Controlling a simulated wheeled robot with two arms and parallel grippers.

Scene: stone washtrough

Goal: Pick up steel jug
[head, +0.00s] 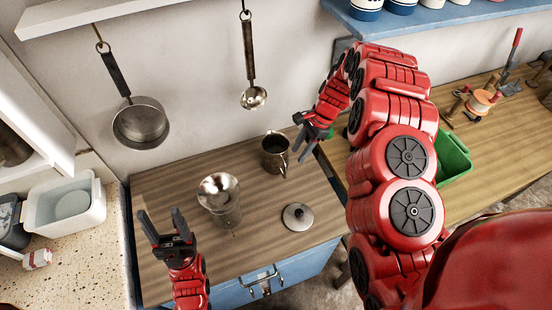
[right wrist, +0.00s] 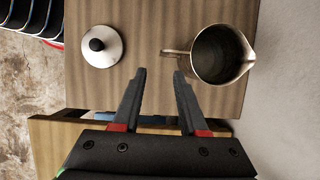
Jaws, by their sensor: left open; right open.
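The steel jug (head: 274,157) stands upright on the wooden worktop, towards its back right. In the right wrist view the jug (right wrist: 220,58) is at the upper right, with its handle pointing left and its spout to the right. My right gripper (head: 303,150) is open and empty, just right of the jug in the head view. In the right wrist view its fingertips (right wrist: 160,73) are close to the handle, with the handle's end near the right finger; contact cannot be told. My left gripper (head: 161,214) is open and empty at the worktop's left side.
A funnel-topped metal vessel (head: 220,192) stands left of the jug. A round lid with a dark knob (head: 298,217) lies in front of the jug. A pan (head: 141,124) and a ladle (head: 253,97) hang on the wall. A green bin (head: 453,158) is at right.

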